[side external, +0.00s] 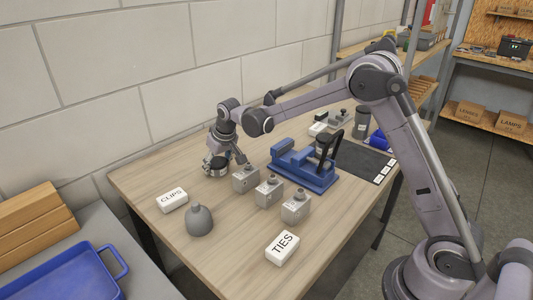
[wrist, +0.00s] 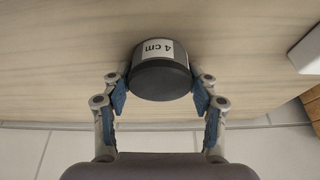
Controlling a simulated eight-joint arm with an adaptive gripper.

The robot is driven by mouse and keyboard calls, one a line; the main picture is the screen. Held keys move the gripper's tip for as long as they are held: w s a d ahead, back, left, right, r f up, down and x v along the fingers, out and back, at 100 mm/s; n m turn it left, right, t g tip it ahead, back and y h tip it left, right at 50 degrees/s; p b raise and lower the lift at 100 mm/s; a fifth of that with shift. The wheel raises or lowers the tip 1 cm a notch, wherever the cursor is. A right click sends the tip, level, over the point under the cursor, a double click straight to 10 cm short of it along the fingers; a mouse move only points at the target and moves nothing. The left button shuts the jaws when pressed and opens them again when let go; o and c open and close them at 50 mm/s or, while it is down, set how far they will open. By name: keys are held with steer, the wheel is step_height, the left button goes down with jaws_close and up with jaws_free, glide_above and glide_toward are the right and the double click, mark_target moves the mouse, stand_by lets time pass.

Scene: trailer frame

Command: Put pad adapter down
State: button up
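The pad adapter is a dark grey round puck (wrist: 160,80) with a white "4 cm" label, seen in the wrist view between my fingertips. My gripper (wrist: 160,91) has its blue-padded fingers against the puck's two sides. In the side view my gripper (side external: 215,168) points down, low over the wooden table (side external: 150,248), at its wall-side edge. The puck (side external: 216,171) is partly hidden by the fingers there. I cannot tell whether its underside touches the table.
Several grey labelled blocks (side external: 268,191) stand right of my gripper, with a blue vise (side external: 305,168) behind them. A CLIPS box (side external: 172,200), a grey rounded object (side external: 200,221) and a TIES box (side external: 282,247) stand nearer.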

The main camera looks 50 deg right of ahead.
steer(key=shift+o, duration=1.2)
steer(key=shift+r, duration=0.1)
steer(key=v, duration=1.1)
steer(key=s+r+t, duration=0.1)
steer(key=s+r, duration=0.1)
steer(key=s, duration=0.5)
steer(key=s+r, duration=0.3)
steer(key=s, duration=0.5)
steer(key=s+f, duration=0.2)
steer(key=s, duration=0.4)
steer(key=s+f+n+t, duration=0.1)
steer(key=s+f, duration=0.2)
steer(key=s, duration=0.4)
steer(key=shift+s+d+f+t, duration=0.15)
steer(key=shift+d+f+t, duration=0.05)
steer(key=shift+f+t, duration=0.1)
